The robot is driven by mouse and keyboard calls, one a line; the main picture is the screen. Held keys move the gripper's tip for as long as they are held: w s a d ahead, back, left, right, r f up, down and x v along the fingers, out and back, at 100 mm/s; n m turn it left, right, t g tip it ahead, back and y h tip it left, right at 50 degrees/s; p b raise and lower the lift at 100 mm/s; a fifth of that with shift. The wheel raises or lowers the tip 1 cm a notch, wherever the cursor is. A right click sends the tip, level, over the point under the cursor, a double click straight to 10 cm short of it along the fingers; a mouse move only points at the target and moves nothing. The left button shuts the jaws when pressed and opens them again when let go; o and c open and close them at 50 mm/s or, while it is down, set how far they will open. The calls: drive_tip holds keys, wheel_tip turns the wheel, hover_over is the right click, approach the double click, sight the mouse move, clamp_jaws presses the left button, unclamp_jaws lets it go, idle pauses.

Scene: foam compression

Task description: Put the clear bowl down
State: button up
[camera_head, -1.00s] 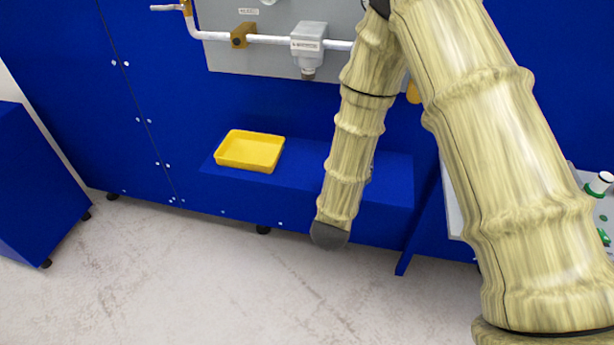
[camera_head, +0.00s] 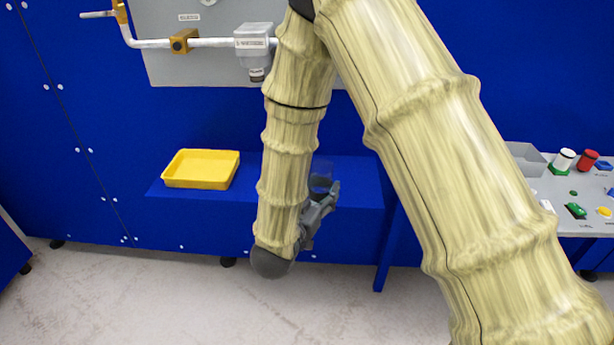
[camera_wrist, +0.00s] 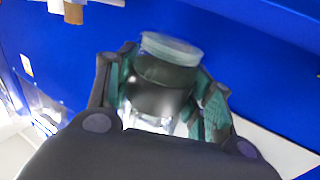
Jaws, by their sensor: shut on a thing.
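The clear bowl (camera_wrist: 162,82) shows in the wrist view between the two fingers of my gripper (camera_wrist: 168,100). It is see-through with a pale rim, and both fingers are shut on it. In the head view the bowl (camera_head: 321,178) is a faint see-through shape at the tip of my gripper (camera_head: 328,192), in front of or over the blue ledge (camera_head: 355,195). Part of my gripper is hidden behind my arm. I cannot tell whether the bowl touches the ledge.
A yellow tray (camera_head: 201,169) sits on the ledge's left part. A grey panel with a pipe and valve box (camera_head: 254,42) is above. At right stands a control panel (camera_head: 575,200) with coloured buttons and a grey bin (camera_head: 524,158). The floor in front is clear.

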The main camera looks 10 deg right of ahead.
sight(314, 199)
drive_tip(key=x, duration=0.4)
drive_tip(key=w+a+x, duration=0.1)
drive_tip(key=x, duration=0.3)
drive_tip(key=f+x, duration=0.1)
drive_tip(key=x, duration=0.4)
drive_tip(key=shift+w+a+f, duration=0.15)
drive_tip(key=shift+w+a, duration=0.1)
drive_tip(key=shift+a, duration=0.1)
drive_tip(key=shift+w+f, duration=0.15)
drive_tip(key=shift+f, duration=1.65)
drive_tip(key=shift+f, duration=0.1)
drive_tip(key=o, duration=1.3)
drive_tip(key=v, duration=1.2)
